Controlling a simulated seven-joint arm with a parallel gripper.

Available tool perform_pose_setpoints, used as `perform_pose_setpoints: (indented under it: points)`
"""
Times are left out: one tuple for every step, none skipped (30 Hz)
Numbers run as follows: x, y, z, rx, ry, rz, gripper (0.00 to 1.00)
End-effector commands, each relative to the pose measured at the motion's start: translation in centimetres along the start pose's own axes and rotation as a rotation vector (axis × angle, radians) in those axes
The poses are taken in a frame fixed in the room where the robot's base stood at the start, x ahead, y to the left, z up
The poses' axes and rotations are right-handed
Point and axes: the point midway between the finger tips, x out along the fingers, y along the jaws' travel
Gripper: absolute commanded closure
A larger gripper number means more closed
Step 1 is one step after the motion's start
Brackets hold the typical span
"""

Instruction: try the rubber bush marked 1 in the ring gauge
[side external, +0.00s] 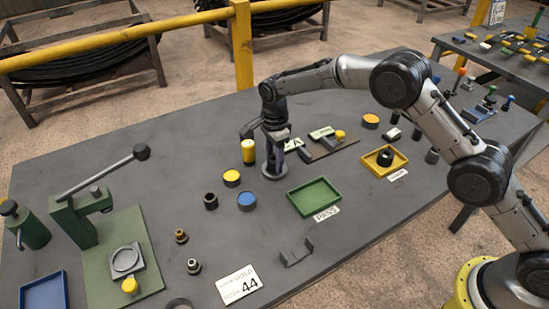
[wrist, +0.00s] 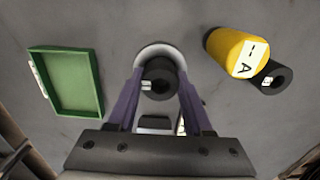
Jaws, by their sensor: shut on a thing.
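My gripper (wrist: 158,88) has two purple fingers shut on a black rubber bush (wrist: 160,82) with a small white label, too small to read. A round pale ring, seemingly the ring gauge (wrist: 160,50), shows around the far side of the bush in the wrist view. In the side external view the fingers point down over the ring gauge (side external: 275,174), close to it. The fingers hide most of the bush there, and I cannot tell whether it is inside the ring or just above it.
A yellow cylinder (wrist: 236,48) marked A stands beside another black bush (wrist: 270,78). A green tray (side external: 294,200) with a "PASS" card is empty. A yellow tray (side external: 402,160) holds a dark ring. A green lever press (side external: 75,222) stands at left. Small parts lie nearby.

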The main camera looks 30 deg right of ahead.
Motion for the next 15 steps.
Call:
perform_pose_setpoints:
  points:
    - [0.05,-0.02,0.00,0.000,0.000,0.000,1.00]
    - [0.09,-0.02,0.00,0.000,0.000,0.000,1.00]
    - [0.13,-0.01,0.00,0.000,0.000,0.000,1.00]
    - [0.16,-0.02,0.00,0.000,0.000,0.000,1.00]
    - [0.20,-0.01,0.00,0.000,0.000,0.000,1.00]
    - [0.24,-0.02,0.00,0.000,0.000,0.000,1.00]
    - [0.27,-0.01,0.00,0.000,0.000,0.000,1.00]
    - [0.30,-0.02,0.00,0.000,0.000,0.000,1.00]
    - [0.35,-0.02,0.01,0.000,0.000,0.000,1.00]
    - [0.38,-0.02,0.00,0.000,0.000,0.000,1.00]
    - [0.41,-0.02,0.00,0.000,0.000,0.000,1.00]
    - [0.45,-0.02,0.01,0.000,0.000,0.000,1.00]
    - [0.48,-0.02,0.01,0.000,0.000,0.000,1.00]
    - [0.51,-0.02,0.01,0.000,0.000,0.000,1.00]
    - [0.55,-0.02,0.01,0.000,0.000,0.000,1.00]
